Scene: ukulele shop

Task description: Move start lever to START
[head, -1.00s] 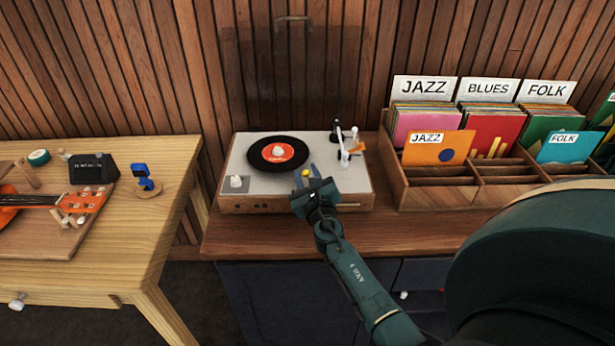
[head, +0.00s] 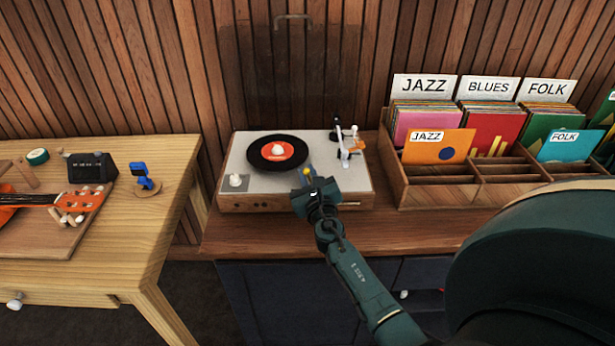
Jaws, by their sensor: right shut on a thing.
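The record player (head: 295,202) stands on the wooden counter, with a black record (head: 262,143) with an orange-red label on its platter. The start lever (head: 306,171) shows as a small yellow tip near the front right of its grey top. My right gripper (head: 308,174) comes in from the front and is shut on the lever, with the yellow tip showing by the fingers. The gripper hides the lever's lower part and any START marking. My left gripper is not in view.
A white knob (head: 236,181) is at the deck's front left. A wooden record crate (head: 443,195) stands to the right. A workbench (head: 130,226) is at the left.

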